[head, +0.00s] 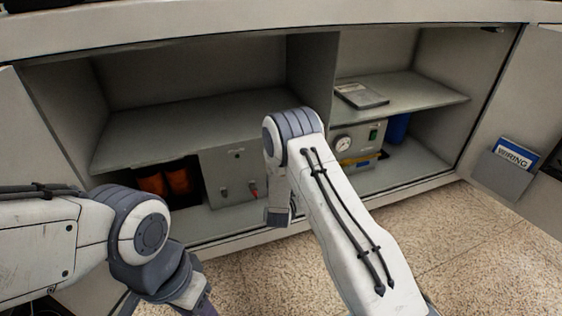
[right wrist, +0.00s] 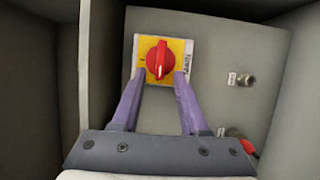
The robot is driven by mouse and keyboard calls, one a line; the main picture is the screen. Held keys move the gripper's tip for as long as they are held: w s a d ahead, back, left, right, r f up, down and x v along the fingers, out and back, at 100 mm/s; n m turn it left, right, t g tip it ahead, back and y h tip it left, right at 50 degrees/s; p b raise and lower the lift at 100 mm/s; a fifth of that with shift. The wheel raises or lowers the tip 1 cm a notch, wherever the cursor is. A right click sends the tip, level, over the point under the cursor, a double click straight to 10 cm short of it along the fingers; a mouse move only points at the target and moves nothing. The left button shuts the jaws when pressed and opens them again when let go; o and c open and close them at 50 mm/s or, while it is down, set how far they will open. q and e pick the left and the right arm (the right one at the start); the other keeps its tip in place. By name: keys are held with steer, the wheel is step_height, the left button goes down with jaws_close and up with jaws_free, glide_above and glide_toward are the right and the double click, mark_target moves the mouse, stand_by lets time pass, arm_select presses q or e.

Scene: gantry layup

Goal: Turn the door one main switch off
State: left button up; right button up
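The main switch (right wrist: 160,60) is a red rotary knob on a yellow square plate (right wrist: 141,48), seen in the right wrist view on a grey box face. Its raised handle stands about upright in the picture. A small mark is on the plate's left, and sideways lettering is on its right edge. My right gripper (right wrist: 160,76) is open, its two purple fingers apart, with the tips near the knob's lower left and lower right. Contact cannot be told. In the head view my right arm hides the switch. My left gripper is mostly cut off at the bottom edge; only a purple part shows.
The grey box (head: 226,172) with terminals stands in the open cabinet's left bay, beside orange items (head: 168,182). A divider (head: 312,80) separates the right bay, which holds a gauge unit (head: 358,142) and a shelf with a flat grey item (head: 361,95). A wiring booklet (head: 516,155) hangs on the right door.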

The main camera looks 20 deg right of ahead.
steer(key=p+v, duration=0.4)
steer(key=v, duration=0.6)
steer(key=shift+s, duration=0.25)
